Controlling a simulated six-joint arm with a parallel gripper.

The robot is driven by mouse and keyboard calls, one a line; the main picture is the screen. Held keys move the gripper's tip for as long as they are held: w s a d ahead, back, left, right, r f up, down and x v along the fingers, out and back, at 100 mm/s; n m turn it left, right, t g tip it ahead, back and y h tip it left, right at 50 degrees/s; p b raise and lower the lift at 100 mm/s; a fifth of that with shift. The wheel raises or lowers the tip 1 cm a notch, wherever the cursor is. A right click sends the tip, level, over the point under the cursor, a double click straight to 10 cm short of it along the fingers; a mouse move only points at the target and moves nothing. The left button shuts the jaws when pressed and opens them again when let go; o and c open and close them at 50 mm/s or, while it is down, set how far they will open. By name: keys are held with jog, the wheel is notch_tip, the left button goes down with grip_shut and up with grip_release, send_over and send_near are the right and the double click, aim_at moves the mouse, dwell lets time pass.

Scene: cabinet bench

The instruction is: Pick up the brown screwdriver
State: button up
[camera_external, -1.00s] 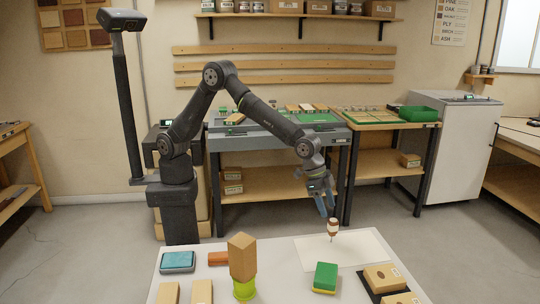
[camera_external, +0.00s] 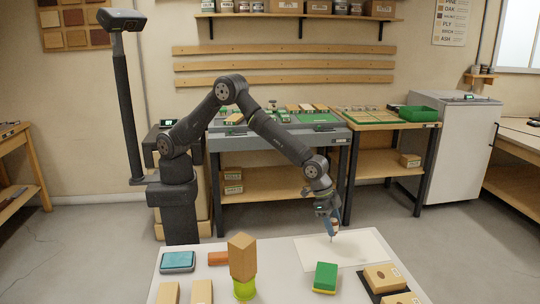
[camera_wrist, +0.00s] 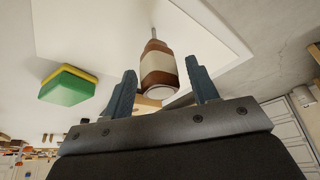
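The brown screwdriver (camera_wrist: 158,66) has a brown and cream handle and a thin metal shaft. In the wrist view its handle lies between the two blue fingers of my gripper (camera_wrist: 161,67), with visible gaps on both sides. In the external view my gripper (camera_external: 330,222) is lowered around the screwdriver (camera_external: 335,226), which stands upright, shaft down, over the white sheet. Most of the handle is hidden there by the fingers. My gripper is open and holds nothing.
The white sheet (camera_external: 364,246) lies on the table (camera_external: 275,262). A green and yellow sponge (camera_external: 325,277) is left of the screwdriver's front. Wooden blocks on a dark tray (camera_external: 384,278) stand at right. A tall wooden block (camera_external: 242,256) stands on a lime-green base at left.

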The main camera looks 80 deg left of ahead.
jog(key=c, duration=0.9)
jog(key=shift+r, duration=0.1)
